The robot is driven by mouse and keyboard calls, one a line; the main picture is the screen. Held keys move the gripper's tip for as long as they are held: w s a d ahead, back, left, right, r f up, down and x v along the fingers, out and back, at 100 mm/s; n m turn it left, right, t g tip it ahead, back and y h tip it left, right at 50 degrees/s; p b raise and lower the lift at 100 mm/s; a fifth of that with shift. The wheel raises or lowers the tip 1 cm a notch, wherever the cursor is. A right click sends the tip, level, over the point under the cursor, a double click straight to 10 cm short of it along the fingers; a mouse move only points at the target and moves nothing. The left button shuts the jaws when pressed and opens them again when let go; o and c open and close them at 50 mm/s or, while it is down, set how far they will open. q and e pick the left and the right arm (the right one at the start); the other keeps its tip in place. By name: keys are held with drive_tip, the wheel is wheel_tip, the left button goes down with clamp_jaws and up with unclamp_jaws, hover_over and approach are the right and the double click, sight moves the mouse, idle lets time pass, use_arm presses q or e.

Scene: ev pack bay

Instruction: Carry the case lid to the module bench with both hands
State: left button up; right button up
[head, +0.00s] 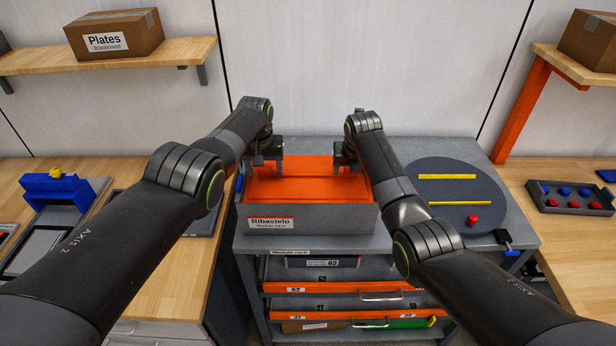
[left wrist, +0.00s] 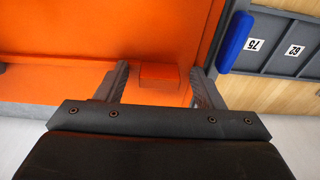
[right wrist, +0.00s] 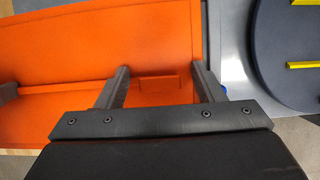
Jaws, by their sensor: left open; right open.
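The orange case lid (head: 308,184) lies on top of a grey case labelled "Ribastelo" (head: 335,221) on the grey bench in the middle. My left gripper (head: 266,172) is open above the lid's left end. In the left wrist view a small raised orange block (left wrist: 159,76) on the lid lies between the open fingers (left wrist: 160,85). My right gripper (head: 347,166) is open above the lid's right end. In the right wrist view a similar orange block (right wrist: 156,86) shows between its fingers (right wrist: 163,85). I cannot tell whether the fingers touch the lid.
A dark round plate (head: 448,190) with yellow bars and a red knob is right of the case. Wooden benches stand left and right, with a blue fixture (head: 56,190) on the left and a dark tray (head: 570,198) on the right. A drawer rack (head: 345,285) is below.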

use_arm(q)
clamp_jaws()
use_arm(e)
clamp_jaws()
drive_tip(key=shift+r, duration=0.1)
